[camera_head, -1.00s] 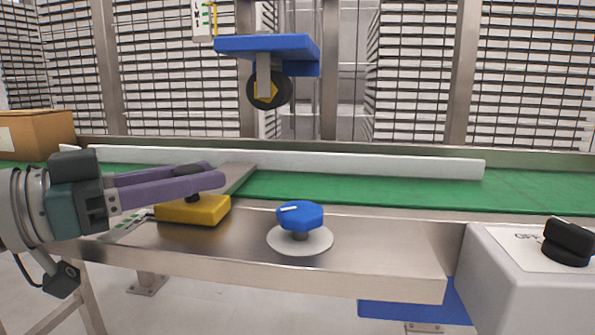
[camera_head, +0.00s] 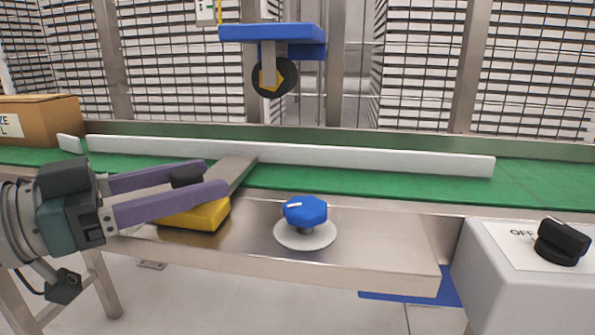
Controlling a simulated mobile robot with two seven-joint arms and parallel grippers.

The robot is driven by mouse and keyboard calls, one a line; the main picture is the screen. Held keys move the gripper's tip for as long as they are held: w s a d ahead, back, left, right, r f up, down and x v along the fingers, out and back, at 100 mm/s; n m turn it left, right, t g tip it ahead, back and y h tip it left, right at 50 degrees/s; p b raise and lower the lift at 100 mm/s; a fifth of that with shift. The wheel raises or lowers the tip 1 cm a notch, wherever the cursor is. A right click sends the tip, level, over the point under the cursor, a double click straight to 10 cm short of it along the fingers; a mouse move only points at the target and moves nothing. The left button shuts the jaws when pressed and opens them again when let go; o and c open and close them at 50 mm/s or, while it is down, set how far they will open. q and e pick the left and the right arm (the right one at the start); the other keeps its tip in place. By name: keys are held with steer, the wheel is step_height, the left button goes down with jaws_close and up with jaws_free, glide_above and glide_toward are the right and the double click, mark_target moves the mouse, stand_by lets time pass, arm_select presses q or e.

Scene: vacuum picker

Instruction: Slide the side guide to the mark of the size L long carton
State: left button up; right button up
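The white side guide (camera_head: 370,160) runs along the green conveyor belt. A metal arm (camera_head: 232,178) reaches from it to a yellow block (camera_head: 200,216) on the steel front ledge, with a black knob (camera_head: 186,177) on top. My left gripper (camera_head: 216,176) has its two purple fingers on either side of this knob, tips past it. Whether they press on the knob is not clear. A brown carton (camera_head: 50,123) with a partly cut-off label ending in "L" stands at the far left. The size marks are not visible, and my gripper covers the ledge left of the block. My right gripper is not in view.
A blue knob (camera_head: 305,210) on a white disc stands on the ledge right of the block. A grey box with a black switch (camera_head: 562,241) marked OFF is at the right. A black roller (camera_head: 274,78) hangs under a blue bracket above the belt.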

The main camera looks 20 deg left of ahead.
arm_select(q)
steer(key=shift+s+a+r, duration=0.1)
steer(key=shift+s+a, duration=0.05)
steer(key=shift+s, duration=0.05)
steer(key=p+v, duration=0.4)
steer(key=v, duration=0.5)
steer(key=shift+s, duration=0.2)
steer(key=shift+a, duration=0.15)
